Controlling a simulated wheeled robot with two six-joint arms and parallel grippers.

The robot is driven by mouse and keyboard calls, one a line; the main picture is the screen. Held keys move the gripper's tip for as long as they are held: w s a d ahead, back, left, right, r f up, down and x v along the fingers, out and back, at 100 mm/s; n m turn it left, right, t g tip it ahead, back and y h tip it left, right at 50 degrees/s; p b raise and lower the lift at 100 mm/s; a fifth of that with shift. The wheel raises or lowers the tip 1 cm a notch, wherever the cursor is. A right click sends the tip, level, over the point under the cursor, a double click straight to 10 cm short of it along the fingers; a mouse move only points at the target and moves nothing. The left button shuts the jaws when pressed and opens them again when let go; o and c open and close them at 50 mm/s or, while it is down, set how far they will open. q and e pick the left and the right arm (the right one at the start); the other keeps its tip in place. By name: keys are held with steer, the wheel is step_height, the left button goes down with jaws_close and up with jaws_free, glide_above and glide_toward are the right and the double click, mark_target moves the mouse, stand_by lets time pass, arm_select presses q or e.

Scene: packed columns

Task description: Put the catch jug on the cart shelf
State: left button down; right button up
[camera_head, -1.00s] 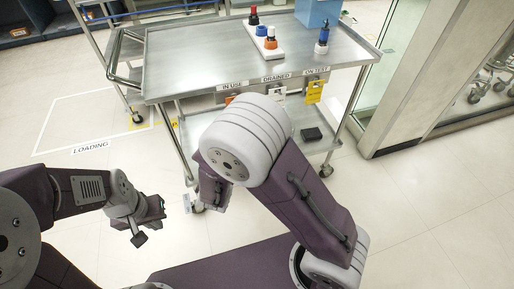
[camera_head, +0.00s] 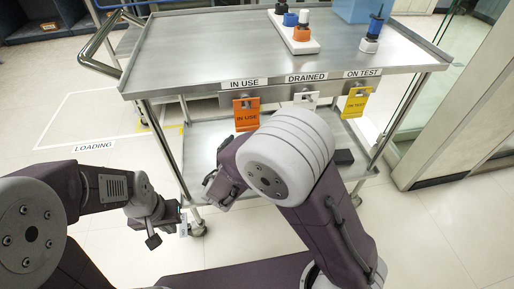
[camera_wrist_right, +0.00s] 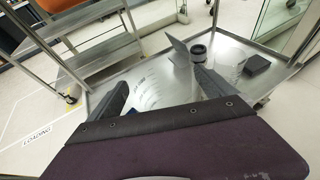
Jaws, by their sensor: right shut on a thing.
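The cart has a steel top (camera_head: 210,45) and a lower shelf (camera_head: 200,140), which is mostly bare. My right gripper (camera_wrist_right: 160,92) is shut on a clear thing with faint markings (camera_wrist_right: 148,92), seemingly the catch jug, at the lower shelf's height in the picture. Its outline is hard to make out against the steel. In the head view my right arm hides most of that gripper and the jug. My left gripper (camera_head: 166,228) is open and empty, low in front of the cart's left front leg.
A black block (camera_head: 344,157) lies on the lower shelf at right. Orange (camera_head: 247,114), white and yellow (camera_head: 355,103) tags hang from the front edge. A white rack (camera_head: 298,38) and blue box (camera_head: 360,8) stand on top. A glass-walled partition (camera_head: 460,120) is at right.

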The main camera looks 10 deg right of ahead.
steer(key=w+a+f+b, duration=0.7)
steer(key=f, duration=0.3)
steer(key=shift+f, duration=0.2)
steer(key=o, duration=1.6)
steer(key=shift+c, duration=0.2)
